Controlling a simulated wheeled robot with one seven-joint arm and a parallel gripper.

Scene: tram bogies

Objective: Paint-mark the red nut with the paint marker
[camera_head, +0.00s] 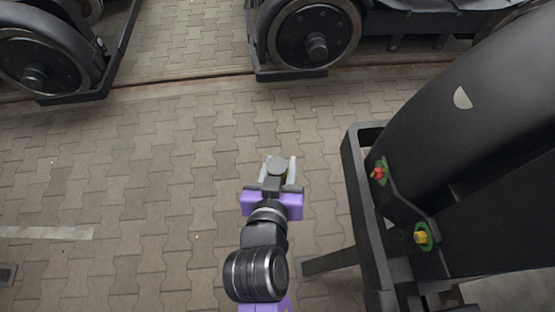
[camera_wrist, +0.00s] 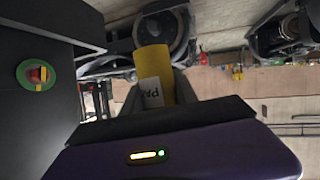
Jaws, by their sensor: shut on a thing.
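The red nut (camera_head: 379,173) sits on a green disc on the dark bogie frame, to the right of my gripper. In the wrist view a red nut (camera_wrist: 38,75) on a green disc shows on the dark face at the left. My gripper (camera_head: 279,170) is shut on the paint marker, well apart from the nut over the paving. The marker (camera_wrist: 153,68) is a yellow cylinder with a white label, standing up between the fingers.
A yellow nut (camera_head: 422,237) on a green disc sits below and right of the red one. The black bogie frame (camera_head: 357,190) has a raised edge nearest my gripper. Wheels (camera_head: 315,42) stand at the back. The paving (camera_head: 180,190) left of my arm is clear.

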